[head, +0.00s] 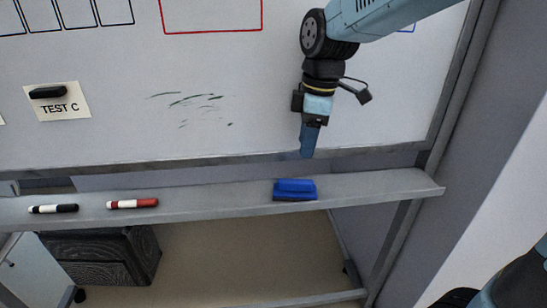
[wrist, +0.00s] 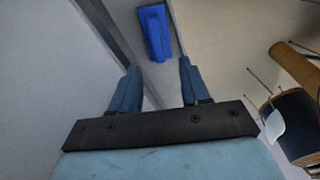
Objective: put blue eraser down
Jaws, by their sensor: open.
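The blue eraser (head: 295,190) lies on the grey ledge (head: 235,200) under the whiteboard, toward the ledge's right end. My gripper (head: 308,152) is above the eraser and apart from it, pointing down in front of the lower edge of the whiteboard (head: 200,70). In the wrist view the two fingers of my gripper (wrist: 158,85) are spread with nothing between them. The eraser (wrist: 155,32) shows beyond the fingertips in that view, lying on the ledge (wrist: 160,82). Dark smudges (head: 190,99) mark the whiteboard left of my arm.
A black-and-white marker (head: 53,209) and a red-and-white marker (head: 132,204) lie on the ledge to the left. A black object (head: 48,92) is on the TEST C card (head: 60,107). The ledge between the red marker and the eraser is clear. A dark cabinet (head: 100,257) stands below.

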